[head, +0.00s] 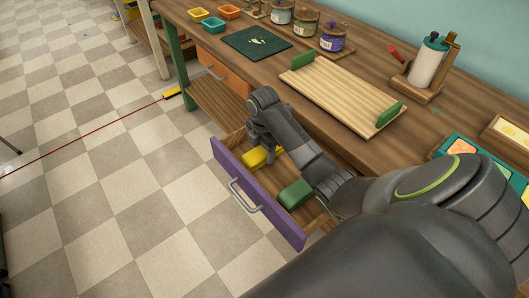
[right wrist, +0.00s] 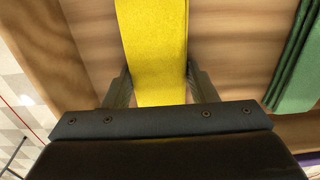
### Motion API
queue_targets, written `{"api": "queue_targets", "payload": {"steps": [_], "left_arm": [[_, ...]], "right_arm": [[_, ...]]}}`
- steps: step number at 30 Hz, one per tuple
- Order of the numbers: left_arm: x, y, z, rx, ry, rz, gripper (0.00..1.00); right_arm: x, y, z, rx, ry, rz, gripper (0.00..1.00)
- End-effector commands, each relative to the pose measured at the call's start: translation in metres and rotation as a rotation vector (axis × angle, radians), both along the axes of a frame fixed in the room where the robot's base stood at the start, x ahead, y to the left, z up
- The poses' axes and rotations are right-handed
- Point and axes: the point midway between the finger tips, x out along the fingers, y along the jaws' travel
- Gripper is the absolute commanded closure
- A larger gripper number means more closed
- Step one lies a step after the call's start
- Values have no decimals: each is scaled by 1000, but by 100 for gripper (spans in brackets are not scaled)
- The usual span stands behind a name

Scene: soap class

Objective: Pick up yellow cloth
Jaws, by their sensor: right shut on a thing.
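The yellow cloth (head: 254,157) lies folded in the open drawer with the purple front (head: 257,194). It also shows in the right wrist view (right wrist: 152,50), running up between the fingers. My right gripper (head: 264,148) reaches down into the drawer and is shut on the yellow cloth; in the right wrist view its two fingers (right wrist: 158,88) press on the cloth's sides. In the head view my own arm partly hides the cloth. My left gripper is not in view.
A green folded cloth (head: 295,193) lies in the same drawer, to the right of the yellow one. The wooden workbench (head: 270,77) above holds a ribbed wooden tray (head: 341,95), jars and small bowls. Checkered floor (head: 110,190) is open at the left.

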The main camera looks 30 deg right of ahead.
Motion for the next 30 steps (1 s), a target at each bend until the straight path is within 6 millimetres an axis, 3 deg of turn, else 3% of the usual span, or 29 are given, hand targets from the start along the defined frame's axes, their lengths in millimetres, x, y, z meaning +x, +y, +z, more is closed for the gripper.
{"api": "queue_targets", "payload": {"steps": [8,15,19,30], "left_arm": [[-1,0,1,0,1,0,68],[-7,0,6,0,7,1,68],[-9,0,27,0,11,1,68],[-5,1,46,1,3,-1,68]], "right_arm": [[1,0,8,-1,-2,0,70],[1,-1,58,-2,-6,1,70],[1,0,83,-1,-1,-1,70],[0,0,101,1,0,-1,70]]}}
